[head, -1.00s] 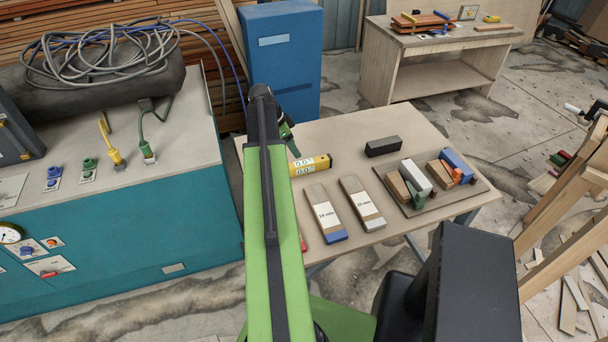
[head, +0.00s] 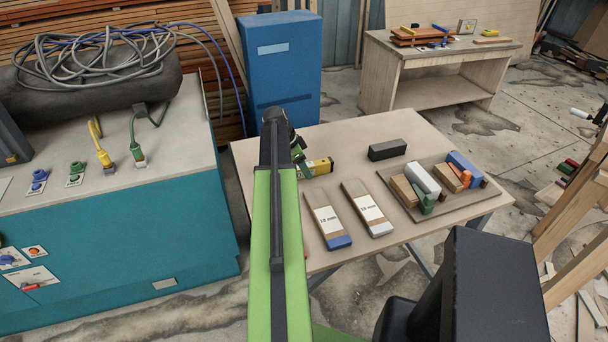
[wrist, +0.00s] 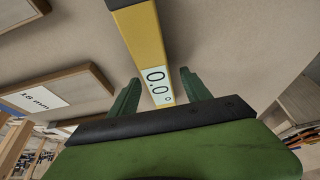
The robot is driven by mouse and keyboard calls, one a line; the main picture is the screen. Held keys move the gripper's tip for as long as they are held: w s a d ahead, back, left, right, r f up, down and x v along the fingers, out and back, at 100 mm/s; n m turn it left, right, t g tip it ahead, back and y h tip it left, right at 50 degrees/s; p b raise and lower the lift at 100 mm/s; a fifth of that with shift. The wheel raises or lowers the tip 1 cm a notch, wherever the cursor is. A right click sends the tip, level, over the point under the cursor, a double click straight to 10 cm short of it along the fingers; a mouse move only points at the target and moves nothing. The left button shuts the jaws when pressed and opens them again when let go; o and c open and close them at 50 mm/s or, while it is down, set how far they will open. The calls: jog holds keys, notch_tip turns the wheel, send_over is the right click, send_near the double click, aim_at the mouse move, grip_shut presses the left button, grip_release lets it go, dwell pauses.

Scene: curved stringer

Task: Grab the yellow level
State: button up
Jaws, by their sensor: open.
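The yellow level (head: 319,166) lies on the wooden work table, partly hidden behind the end of my arm in the head view. In the wrist view the yellow level (wrist: 147,42) runs up and away, its 0.0° label facing the camera and a dark band near the top edge. My gripper (wrist: 158,88) is open, with one green finger on each side of the level's near end. The level's near end shows between the fingers, and neither finger appears to touch it. My gripper (head: 301,165) is mostly hidden by the arm in the head view.
Two labelled blocks (head: 328,220) (head: 367,208) lie in front of the level. A black block (head: 387,149) sits behind them. A blue cabinet (head: 280,65) stands behind the table.

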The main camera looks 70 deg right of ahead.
grip_shut()
dwell(0.4)
